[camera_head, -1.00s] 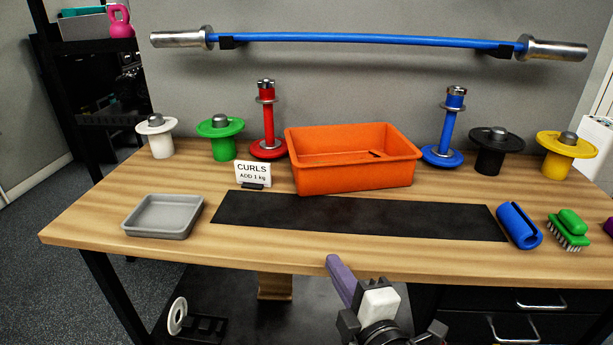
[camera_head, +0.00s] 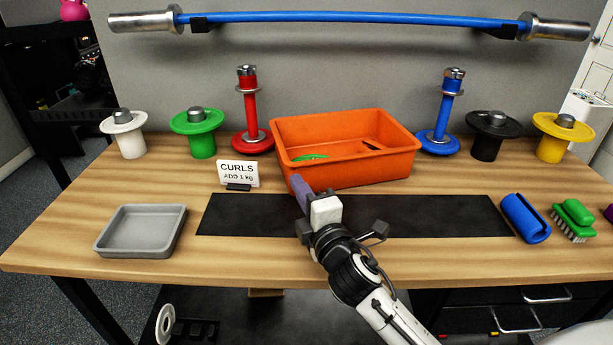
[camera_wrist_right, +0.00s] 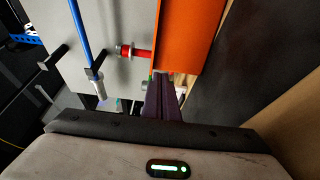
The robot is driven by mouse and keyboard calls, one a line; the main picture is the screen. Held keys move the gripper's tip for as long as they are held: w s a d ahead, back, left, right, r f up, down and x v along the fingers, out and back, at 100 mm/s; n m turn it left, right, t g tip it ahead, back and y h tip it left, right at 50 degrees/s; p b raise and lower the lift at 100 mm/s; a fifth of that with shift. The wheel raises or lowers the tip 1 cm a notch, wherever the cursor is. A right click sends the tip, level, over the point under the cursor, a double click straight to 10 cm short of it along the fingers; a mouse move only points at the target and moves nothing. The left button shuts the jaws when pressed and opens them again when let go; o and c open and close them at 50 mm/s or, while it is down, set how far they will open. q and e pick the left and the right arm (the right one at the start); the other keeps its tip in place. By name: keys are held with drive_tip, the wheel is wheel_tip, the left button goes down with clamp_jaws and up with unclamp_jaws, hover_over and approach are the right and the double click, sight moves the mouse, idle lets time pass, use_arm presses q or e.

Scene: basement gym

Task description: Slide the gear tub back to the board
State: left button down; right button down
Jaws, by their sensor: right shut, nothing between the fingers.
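The orange gear tub (camera_head: 350,170) stands on the wooden bench at the back edge of a black mat. A green item (camera_head: 311,157) and a dark item show inside it. The grey upright board (camera_head: 345,70) is behind, with some bench between it and the tub. My right gripper (camera_head: 298,186), with purple fingers, is shut and empty at the tub's front left corner. Whether it touches is unclear. In the right wrist view, the fingers (camera_wrist_right: 163,98) point towards the tub's orange wall (camera_wrist_right: 190,35). My left gripper is not in view.
Red (camera_head: 249,110) and blue (camera_head: 443,110) weight posts flank the tub closely. A CURLS card (camera_head: 238,173) stands to its left. A grey tray (camera_head: 140,231) is at front left; a blue roll (camera_head: 525,218) and green brush (camera_head: 573,219) are at right.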

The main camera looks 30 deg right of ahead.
sight(320, 166)
drive_tip(key=shift+w+d, duration=0.4)
drive_tip(key=shift+d, duration=0.35)
drive_tip(key=shift+w+d, duration=0.4)
drive_tip(key=shift+d, duration=0.2)
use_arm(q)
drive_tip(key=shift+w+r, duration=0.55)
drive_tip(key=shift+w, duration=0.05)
use_arm(e)
drive_tip(key=shift+d, duration=0.1)
drive_tip(key=w+d, duration=0.1)
drive_tip(key=w+d+p, duration=0.1)
drive_tip(key=d, duration=0.1)
drive_tip(key=w+d, duration=0.1)
drive_tip(key=d, duration=0.1)
drive_tip(key=shift+w+d, duration=0.1)
drive_tip(key=shift+w, duration=0.25)
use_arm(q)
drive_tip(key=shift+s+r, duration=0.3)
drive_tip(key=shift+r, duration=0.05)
